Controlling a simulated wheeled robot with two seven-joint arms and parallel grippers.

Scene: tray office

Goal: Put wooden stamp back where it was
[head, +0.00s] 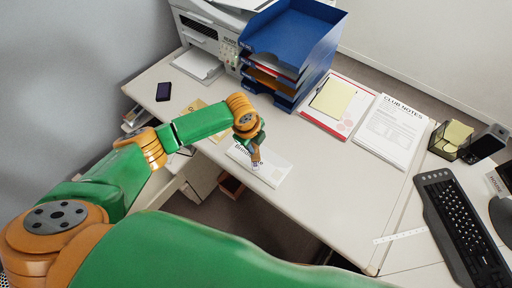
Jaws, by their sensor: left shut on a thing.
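My left gripper (255,148) reaches in from the left and points down over a white printed sheet (272,173) near the table's front edge. It is shut on a small brown thing, which looks like the wooden stamp (256,159). The stamp is upright or nearly so over the sheet. I cannot tell whether its lower end touches the paper. The gripper hides the upper part of the stamp. My right gripper is not in view.
A blue tray stack (290,40) stands behind the gripper, next to a white printer (205,30). Papers (390,130) and a notepad (331,97) lie to the right. A phone (163,91) lies at left, a keyboard (460,225) at right. The middle right tabletop is clear.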

